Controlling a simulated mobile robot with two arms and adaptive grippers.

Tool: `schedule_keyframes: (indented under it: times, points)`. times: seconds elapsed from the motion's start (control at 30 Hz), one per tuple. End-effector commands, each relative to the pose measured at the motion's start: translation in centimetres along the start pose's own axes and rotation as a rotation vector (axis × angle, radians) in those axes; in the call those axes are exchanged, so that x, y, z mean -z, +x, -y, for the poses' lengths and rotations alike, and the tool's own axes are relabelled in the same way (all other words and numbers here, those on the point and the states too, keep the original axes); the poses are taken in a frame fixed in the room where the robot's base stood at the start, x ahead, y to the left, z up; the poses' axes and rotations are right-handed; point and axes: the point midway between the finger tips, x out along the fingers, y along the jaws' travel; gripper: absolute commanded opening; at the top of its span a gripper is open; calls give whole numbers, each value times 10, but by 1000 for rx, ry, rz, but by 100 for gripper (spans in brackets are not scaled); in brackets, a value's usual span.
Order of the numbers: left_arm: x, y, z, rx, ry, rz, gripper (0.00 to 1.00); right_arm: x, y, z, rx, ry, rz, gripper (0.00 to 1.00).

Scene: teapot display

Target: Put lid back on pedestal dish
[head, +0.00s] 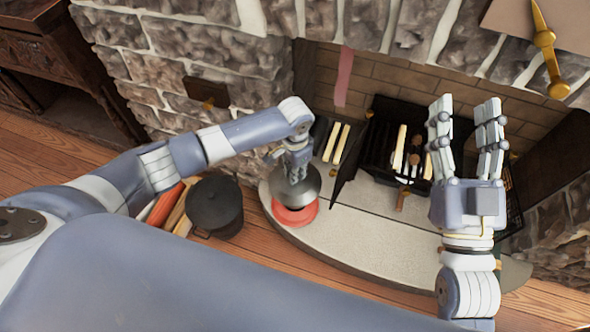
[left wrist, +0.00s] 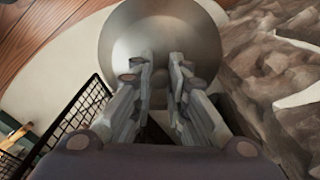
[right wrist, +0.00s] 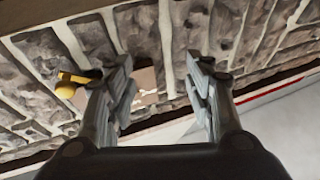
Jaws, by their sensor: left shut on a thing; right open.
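A grey metal lid (head: 308,188), round and domed, is held by my left gripper (head: 298,170) at the left end of the hearth. The lid fills the upper middle of the left wrist view (left wrist: 160,25), with the fingertips closed at its near side. The red pedestal dish (head: 295,217) is on the hearth below the lid. The lid covers the dish's upper part in the head view, and I cannot tell whether the two touch. My right gripper (head: 465,108) is open and empty, raised in front of the fireplace.
A dark pot (head: 215,208) stands on the wooden floor left of the hearth. A black grate with logs (head: 400,150) and its mesh screen stand in the fireplace. The middle of the pale hearth (head: 370,235) is clear.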

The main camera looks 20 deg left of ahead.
Motion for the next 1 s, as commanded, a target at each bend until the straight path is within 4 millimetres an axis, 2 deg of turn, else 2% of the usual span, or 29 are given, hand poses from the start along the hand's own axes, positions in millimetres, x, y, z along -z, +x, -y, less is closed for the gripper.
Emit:
schedule_keyframes:
  times: [0.53, 1.0]
  points:
    - [0, 0, 0, 0, 0, 0, 0, 0, 0, 0, 0, 0, 4, 48]
    - [0, 0, 0, 0, 0, -1, 0, -12, -1, 0, -1, 0, 60, 48]
